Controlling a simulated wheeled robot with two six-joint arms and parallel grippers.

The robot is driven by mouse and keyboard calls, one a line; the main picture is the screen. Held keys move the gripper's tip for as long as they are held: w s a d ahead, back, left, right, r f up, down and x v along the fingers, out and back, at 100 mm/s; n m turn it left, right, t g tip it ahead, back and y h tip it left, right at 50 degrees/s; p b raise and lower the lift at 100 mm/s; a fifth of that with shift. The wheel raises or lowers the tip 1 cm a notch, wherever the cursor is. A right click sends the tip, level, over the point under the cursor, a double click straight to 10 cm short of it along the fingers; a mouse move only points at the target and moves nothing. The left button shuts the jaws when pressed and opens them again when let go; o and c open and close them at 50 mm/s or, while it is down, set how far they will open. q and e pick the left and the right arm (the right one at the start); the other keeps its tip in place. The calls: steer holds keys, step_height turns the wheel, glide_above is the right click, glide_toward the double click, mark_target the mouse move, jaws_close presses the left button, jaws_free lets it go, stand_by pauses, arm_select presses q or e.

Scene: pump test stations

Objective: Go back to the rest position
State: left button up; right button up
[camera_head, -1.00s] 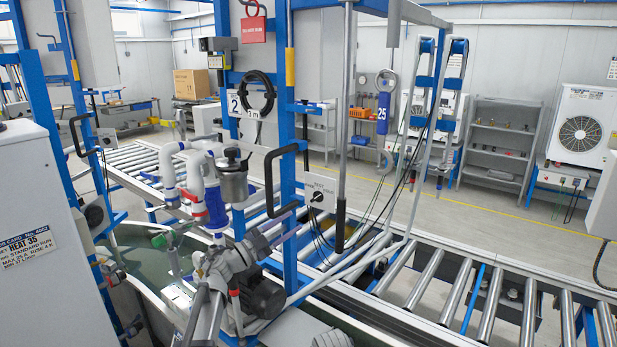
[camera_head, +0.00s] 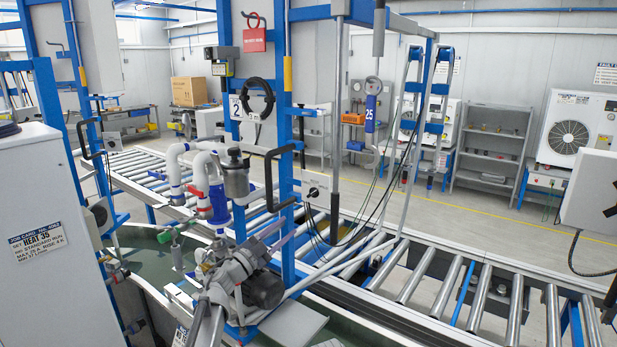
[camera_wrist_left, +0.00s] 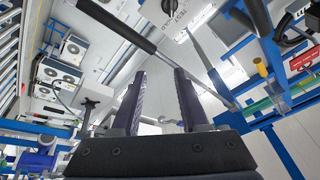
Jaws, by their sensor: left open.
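My left gripper (camera_head: 279,236) is at the lower middle of the head view, in front of the blue post of the pump station and close by the dark motor (camera_head: 262,288). In the left wrist view its two dark fingers (camera_wrist_left: 158,78) are spread apart, with nothing between them. Through the gap I see white wall and grey structure. I cannot tell in the head view whether the fingers touch anything. My right gripper is not in view.
A black handle (camera_head: 283,180) and a switch box (camera_head: 316,190) are on the blue frame near my left gripper. A roller conveyor (camera_head: 430,285) runs behind and to the right. A white cabinet (camera_head: 40,190) stands close at left. Open floor (camera_head: 470,215) lies beyond the conveyor.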

arm_select(q)
steer(key=s+a+f+n+g+y, duration=0.2)
steer(key=s+f+n+y, duration=0.3)
steer(key=f+n+y, duration=0.35)
steer(key=s+a+f+n+g+y, duration=0.25)
steer(key=s+f+n+y, duration=0.25)
steer(key=f+n+y, duration=0.3)
steer(key=s+d+f+g, duration=0.2)
steer(key=s+f+g, duration=0.1)
steer(key=s, duration=0.6)
steer(key=s+d+f+m+g, duration=0.1)
steer(key=s+f+g, duration=0.3)
steer(key=s, duration=0.5)
steer(key=s+d+f+m+g, duration=0.1)
steer(key=s+f+g, duration=0.3)
steer(key=s, duration=0.5)
steer(key=shift+d+f, duration=0.25)
steer(key=shift+d, duration=0.6)
steer(key=shift+m+h, duration=0.25)
